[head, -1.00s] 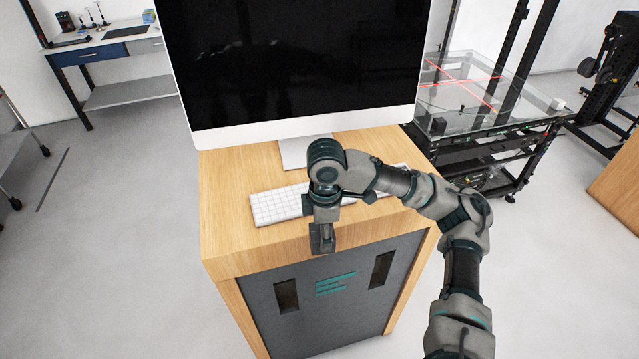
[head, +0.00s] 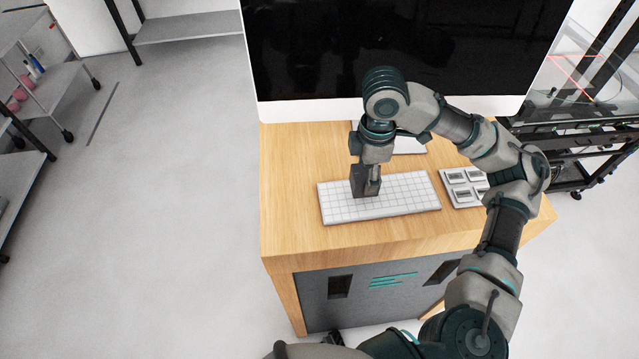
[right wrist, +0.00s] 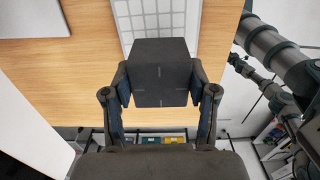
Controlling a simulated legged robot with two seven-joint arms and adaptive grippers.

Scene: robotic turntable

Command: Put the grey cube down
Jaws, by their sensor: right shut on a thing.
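The grey cube (right wrist: 160,72) is dark and fills the space between the fingers of my right gripper (right wrist: 160,88) in the right wrist view. In the head view my right gripper (head: 368,188) points down over the left half of the white keyboard (head: 405,198), with the cube partly hidden by its fingers. I cannot tell whether the cube is touching the keyboard. My left gripper is not in view.
The keyboard lies on a wooden desk (head: 290,220). A large monitor (head: 400,50) stands behind it. A white pad with several grey keys (head: 465,187) lies to its right. Bare wood is free left of the keyboard and along the front edge.

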